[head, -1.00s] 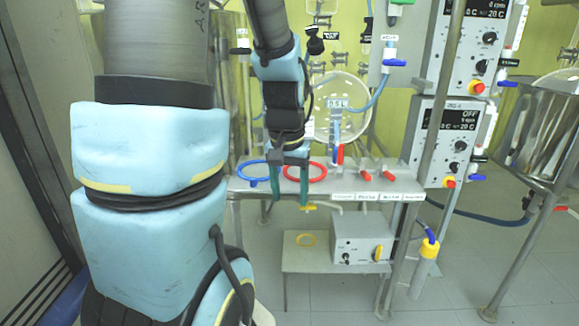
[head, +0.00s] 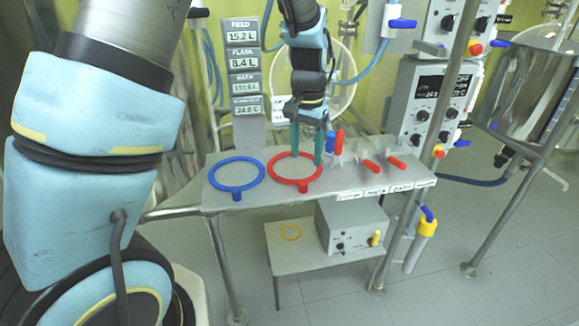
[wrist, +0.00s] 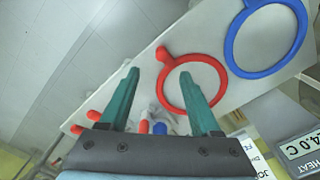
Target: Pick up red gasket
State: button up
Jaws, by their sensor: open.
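The red gasket (head: 295,186) is a ring with a small tab, lying flat on the grey metal shelf (head: 330,195). In the wrist view the red gasket (wrist: 163,97) lies beyond my fingertips, its tab at the upper left. My gripper (head: 306,160) is over the shelf, just above the far part of the ring, with its teal fingers apart. In the wrist view my gripper (wrist: 158,73) is open and empty, with the right finger overlapping the ring in the picture. Whether a finger touches it I cannot tell.
A blue ring (head: 237,188) lies left of the red one. Red-handled valves (head: 371,166) and upright blue and red pieces (head: 338,142) stand to the right. Display panels (head: 245,80) stand behind.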

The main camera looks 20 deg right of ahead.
aim_at(304, 182)
jog(key=shift+w+a+f+p, duration=0.1)
jog(key=shift+f+p, duration=0.45)
jog(key=shift+f, duration=1.55)
jog(key=shift+w+f+p, duration=0.1)
jog(key=shift+f+p, duration=0.45)
jog(key=shift+f, duration=1.5)
grip_shut()
